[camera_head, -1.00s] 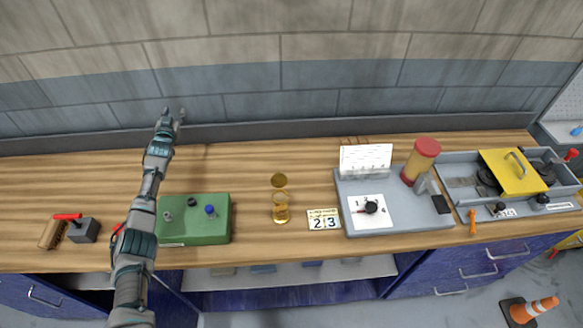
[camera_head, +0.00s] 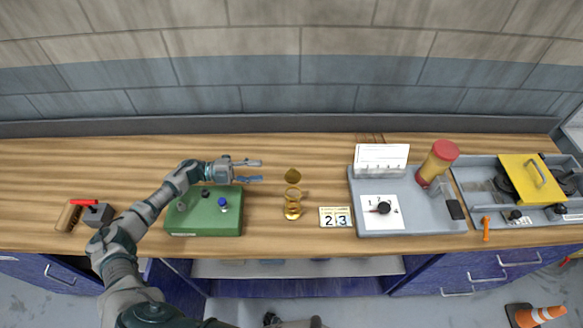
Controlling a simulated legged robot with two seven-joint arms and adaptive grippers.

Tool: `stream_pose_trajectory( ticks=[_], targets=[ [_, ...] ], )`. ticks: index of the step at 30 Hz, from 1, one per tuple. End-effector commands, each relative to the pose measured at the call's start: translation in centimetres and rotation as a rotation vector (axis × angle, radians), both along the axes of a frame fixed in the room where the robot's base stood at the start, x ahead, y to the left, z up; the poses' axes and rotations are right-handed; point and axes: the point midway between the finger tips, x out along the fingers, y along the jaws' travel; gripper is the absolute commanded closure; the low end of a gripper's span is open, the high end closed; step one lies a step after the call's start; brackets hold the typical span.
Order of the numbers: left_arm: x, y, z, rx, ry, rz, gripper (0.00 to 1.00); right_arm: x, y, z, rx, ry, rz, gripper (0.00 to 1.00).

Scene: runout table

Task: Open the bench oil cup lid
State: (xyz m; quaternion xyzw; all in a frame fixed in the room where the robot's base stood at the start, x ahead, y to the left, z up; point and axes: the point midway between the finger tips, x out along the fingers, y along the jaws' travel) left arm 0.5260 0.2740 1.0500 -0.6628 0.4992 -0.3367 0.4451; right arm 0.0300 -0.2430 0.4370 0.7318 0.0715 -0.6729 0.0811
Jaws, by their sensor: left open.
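The bench oil cup (camera_head: 292,211) is a small brass cup standing on the wooden bench, near the middle of the view. Its round brass lid (camera_head: 292,176) shows behind the cup's ring-shaped mouth and looks raised, swung up and back from it. My left gripper (camera_head: 260,171) is open and empty, just left of the lid, with its fingers pointing right at it. A small gap shows between the fingertips and the lid. My right gripper cannot be made out in this view.
A green box (camera_head: 205,222) with a blue knob lies under my left forearm. A number card (camera_head: 335,217) and a grey panel (camera_head: 425,217) with a dial stand right of the cup. The bench behind the cup is clear up to the wall.

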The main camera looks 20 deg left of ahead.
Motion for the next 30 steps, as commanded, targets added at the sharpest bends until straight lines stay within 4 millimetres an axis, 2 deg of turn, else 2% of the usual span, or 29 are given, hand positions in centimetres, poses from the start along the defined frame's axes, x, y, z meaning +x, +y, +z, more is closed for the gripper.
stream_pose_trajectory(
  ticks=[1, 6, 10, 15, 20, 28, 30],
  targets=[
    [0.3, -1.5, 0.4, -0.002, -0.002, -0.004, 0.54, 0.1, 0.0, 0.6, 0.000, -0.001, 0.000, 0.60],
    [1.5, -5.4, 0.5, -0.003, -0.002, -0.002, 0.54, 0.1, 0.1, 1.6, 0.001, -0.002, 0.000, 0.60],
    [2.3, -7.9, 0.4, -0.005, -0.001, -0.001, 0.54, 0.1, 0.1, 2.2, 0.001, -0.002, 0.000, 0.60],
    [2.9, -10.0, 0.2, -0.004, 0.000, 0.001, 0.54, 0.2, 0.1, 2.7, 0.002, -0.003, -0.001, 0.60],
    [3.2, -10.9, 0.1, -0.003, -0.001, 0.002, 0.54, 0.2, 0.1, 2.8, 0.002, -0.003, -0.001, 0.60],
    [3.2, -11.0, 0.1, -0.003, -0.001, 0.002, 0.54, 0.2, 0.4, 2.8, 0.005, -0.002, -0.002, 0.60],
    [3.2, -11.0, 0.1, -0.002, -0.001, 0.002, 0.72, 0.2, 0.5, 2.8, 0.005, -0.003, -0.002, 0.60]
  ],
)
